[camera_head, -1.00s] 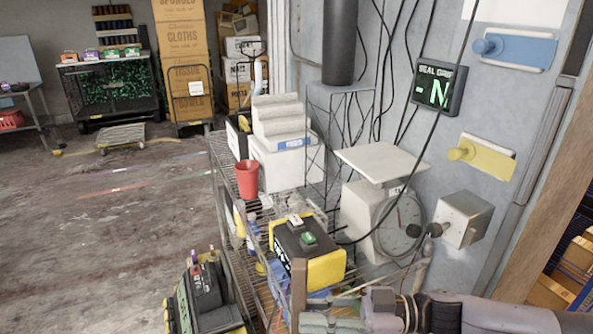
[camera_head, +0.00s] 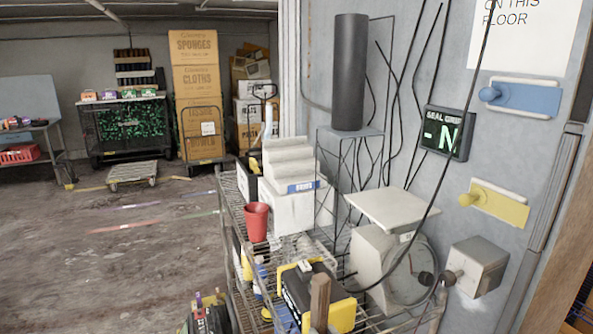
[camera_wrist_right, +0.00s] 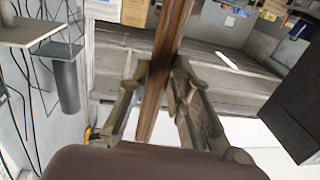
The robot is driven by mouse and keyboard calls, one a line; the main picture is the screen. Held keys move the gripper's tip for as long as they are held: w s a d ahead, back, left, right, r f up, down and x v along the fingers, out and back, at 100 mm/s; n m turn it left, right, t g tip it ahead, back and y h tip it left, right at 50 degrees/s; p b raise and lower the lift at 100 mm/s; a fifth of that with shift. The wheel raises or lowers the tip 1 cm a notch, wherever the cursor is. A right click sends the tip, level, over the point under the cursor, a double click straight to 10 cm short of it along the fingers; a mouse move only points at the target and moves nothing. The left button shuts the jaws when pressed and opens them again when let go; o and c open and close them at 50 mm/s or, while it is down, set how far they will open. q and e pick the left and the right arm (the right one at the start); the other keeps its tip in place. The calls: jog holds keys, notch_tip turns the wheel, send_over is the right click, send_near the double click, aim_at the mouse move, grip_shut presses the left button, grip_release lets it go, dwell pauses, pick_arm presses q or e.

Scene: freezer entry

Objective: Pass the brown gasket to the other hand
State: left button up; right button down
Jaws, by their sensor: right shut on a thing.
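The brown gasket shows as a long flat brown strip (camera_wrist_right: 165,60) in the right wrist view. It runs from the top edge down between the fingers of my right gripper (camera_wrist_right: 155,90), which is shut on it. In the head view a short end of the brown gasket (camera_head: 319,298) stands up at the bottom edge, in front of the yellow and black box. My right gripper is below the head view's edge. My left gripper is in neither view.
A wire rack (camera_head: 235,225) holds a red cup (camera_head: 256,222), white boxes (camera_head: 285,205) and a yellow and black box (camera_head: 343,313). A scale (camera_head: 375,262) stands by the wall at right. A grey metal box (camera_head: 480,265) sticks out from the wall. Floor at left is open.

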jog(key=s+d+f+m+t+h, duration=0.1)
jog(key=d+f+m+h, duration=0.2)
jog(key=d, duration=0.4)
jog(key=d+f+m+t+h, duration=0.1)
jog(key=d+m+h, duration=0.1)
jog(key=d+h, duration=0.35)
jog(key=s+d+f, duration=0.1)
jog(key=s+f, duration=0.2)
jog(key=s, duration=0.5)
jog(key=shift+f+m, duration=0.15)
jog(key=shift+m, duration=0.15)
jog(key=shift+y, duration=0.25)
jog(key=shift+w+a+r+n+g+y, duration=2)
jog(key=shift+a+r+n+g+y, duration=0.5)
jog(key=shift+a+n+g+y, duration=1.05)
jog(key=shift+w+a+r+n+g+y, duration=1.95)
jog(key=shift+a+r+n+g+y, duration=0.75)
jog(key=shift+a+n+y, duration=1.8)
jog(key=a+f+m, duration=0.1)
jog(key=a+f, duration=0.4)
jog(key=a, duration=0.3)
jog(key=s+d+r+m+t+h, duration=0.2)
jog(key=d+m+t, duration=0.1)
jog(key=d+t, duration=0.1)
jog(key=s+d+r+m+t+h, duration=0.2)
jog(key=d+m+t+h, duration=0.1)
jog(key=d, duration=0.4)
jog(key=shift+d+r+m+t, duration=0.15)
jog(key=shift+r+m+t, duration=0.15)
jog(key=shift+m+t, duration=0.4)
